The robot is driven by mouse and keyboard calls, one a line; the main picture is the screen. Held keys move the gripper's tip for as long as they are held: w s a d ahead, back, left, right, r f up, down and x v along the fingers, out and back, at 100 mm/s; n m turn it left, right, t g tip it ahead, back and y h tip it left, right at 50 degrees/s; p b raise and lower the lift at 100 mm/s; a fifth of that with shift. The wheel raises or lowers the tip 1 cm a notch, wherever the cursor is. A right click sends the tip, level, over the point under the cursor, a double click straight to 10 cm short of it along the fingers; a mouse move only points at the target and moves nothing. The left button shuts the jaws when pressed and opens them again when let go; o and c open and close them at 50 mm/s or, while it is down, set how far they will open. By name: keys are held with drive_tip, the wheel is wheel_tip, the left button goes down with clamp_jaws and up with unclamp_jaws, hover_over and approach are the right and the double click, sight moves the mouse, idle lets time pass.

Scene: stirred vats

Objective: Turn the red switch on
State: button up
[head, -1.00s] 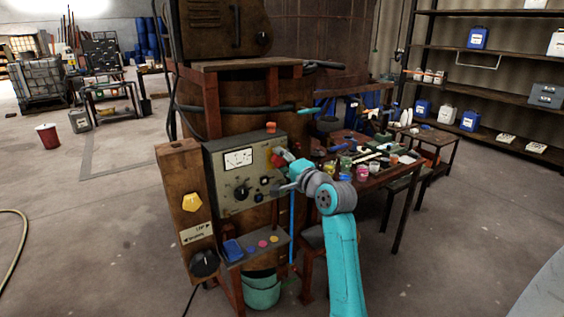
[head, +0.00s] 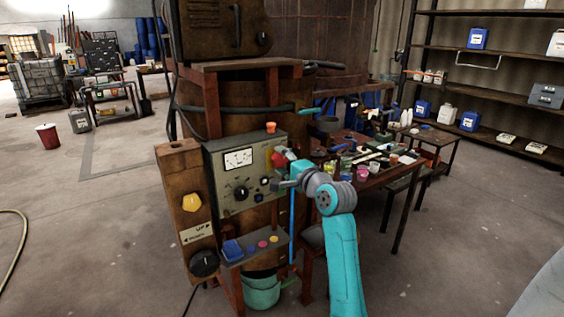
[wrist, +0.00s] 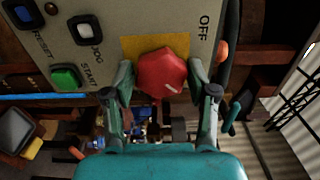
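The red switch (wrist: 163,74) is a faceted red knob on a yellow plate (wrist: 130,46) in the wrist view. A pale mark on the knob points to the lower right of that view, and the word OFF stands to the upper right. My gripper (wrist: 162,80) has one finger on each side of the knob, and both fingertips look pressed to it. In the head view, my gripper (head: 281,175) is at the right side of the grey control panel (head: 240,195).
A table (head: 375,178) crowded with small jars stands close to the right of my arm.

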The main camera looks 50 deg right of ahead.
drive_tip(key=shift+o, duration=0.7)
drive_tip(key=v, duration=1.2)
